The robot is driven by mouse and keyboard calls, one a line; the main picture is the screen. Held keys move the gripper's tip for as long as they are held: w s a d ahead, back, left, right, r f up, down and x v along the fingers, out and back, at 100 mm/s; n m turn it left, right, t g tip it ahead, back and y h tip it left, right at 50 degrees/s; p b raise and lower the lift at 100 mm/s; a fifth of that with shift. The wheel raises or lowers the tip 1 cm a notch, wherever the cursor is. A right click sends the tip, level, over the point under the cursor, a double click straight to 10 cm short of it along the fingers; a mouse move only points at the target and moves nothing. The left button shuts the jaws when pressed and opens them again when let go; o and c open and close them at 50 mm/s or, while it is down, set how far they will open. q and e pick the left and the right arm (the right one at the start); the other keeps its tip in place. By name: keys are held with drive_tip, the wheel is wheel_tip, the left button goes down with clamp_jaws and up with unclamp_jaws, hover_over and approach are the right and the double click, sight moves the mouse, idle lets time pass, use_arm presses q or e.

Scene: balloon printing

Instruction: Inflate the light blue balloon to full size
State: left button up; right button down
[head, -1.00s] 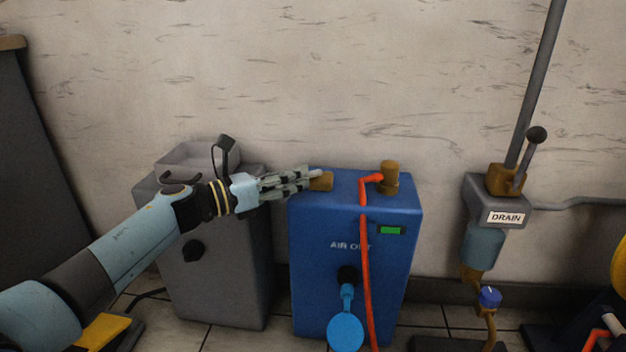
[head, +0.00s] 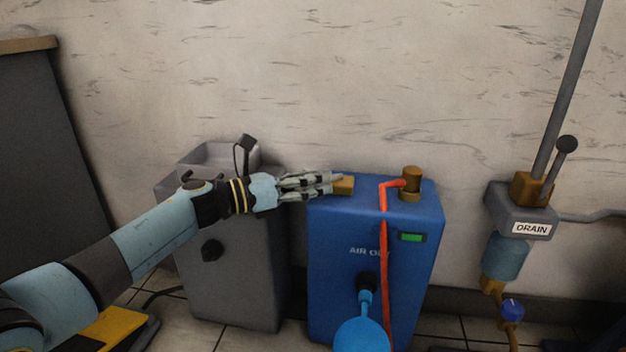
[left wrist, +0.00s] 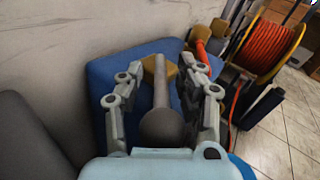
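The light blue balloon (head: 362,335) hangs below the black air outlet (head: 366,283) on the front of the blue air box (head: 333,240). It is round, and the bottom of the picture cuts it off. A lever with a dark ball knob (left wrist: 163,128) and a brass base (head: 343,186) sits on the box's top left; in the left wrist view it lies between my fingers. My left gripper (head: 325,183) is open around the lever, with gaps on both sides of the knob. My right gripper is in neither view.
A brass fitting (head: 411,183) with a red hose (head: 386,265) and a green display (head: 411,238) are on the blue box. A grey machine (head: 225,265) stands left of it. The drain valve (head: 520,210) is on the right. An orange hose reel (left wrist: 268,50) shows in the left wrist view.

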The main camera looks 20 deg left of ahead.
use_arm(q)
drive_tip(key=v, duration=0.8)
